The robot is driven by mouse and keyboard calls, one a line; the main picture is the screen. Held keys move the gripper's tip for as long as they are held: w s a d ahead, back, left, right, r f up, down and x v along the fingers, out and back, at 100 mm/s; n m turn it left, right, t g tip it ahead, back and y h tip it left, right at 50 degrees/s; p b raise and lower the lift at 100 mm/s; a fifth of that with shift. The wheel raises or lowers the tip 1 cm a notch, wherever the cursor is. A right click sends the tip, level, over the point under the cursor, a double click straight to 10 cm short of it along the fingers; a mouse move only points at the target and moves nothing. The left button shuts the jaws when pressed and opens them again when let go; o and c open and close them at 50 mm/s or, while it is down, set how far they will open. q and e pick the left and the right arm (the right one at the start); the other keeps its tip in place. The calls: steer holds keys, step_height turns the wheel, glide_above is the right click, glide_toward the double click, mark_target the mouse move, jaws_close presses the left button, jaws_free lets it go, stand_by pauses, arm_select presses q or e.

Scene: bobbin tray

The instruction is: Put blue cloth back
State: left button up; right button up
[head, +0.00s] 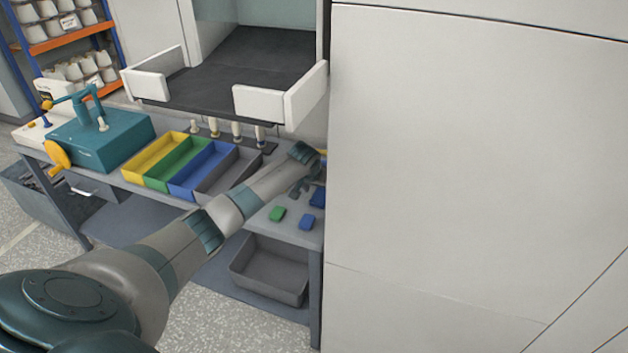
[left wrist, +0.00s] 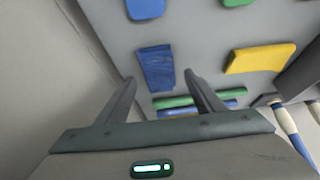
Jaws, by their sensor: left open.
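The blue cloth (left wrist: 155,68) looks like a folded, dark blue rectangle with a rough surface, lying on the grey bench top. In the left wrist view it lies beyond and between the fingertips, nearer the left finger. In the head view a dark blue patch (head: 317,198) beside the cabinet edge seems to be the same cloth, partly cut off by the cabinet. My left gripper (head: 301,187) is open above the right end of the bench; it also shows in the left wrist view (left wrist: 160,82). Nothing is between its fingers. My right gripper is not in view.
A small green block (head: 277,214) and a small blue block (head: 307,222) lie near the bench's front edge. A yellow piece (left wrist: 260,58) lies beside the cloth. Yellow, green, blue and grey trays (head: 228,177) stand left. A large pale cabinet (head: 470,170) blocks the right.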

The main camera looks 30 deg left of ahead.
arm_select(q)
steer(key=b+v, duration=0.1)
steer(key=v, duration=0.9)
steer(key=shift+r, duration=0.2)
steer(key=shift+s, duration=0.15)
stand_by(0.5)
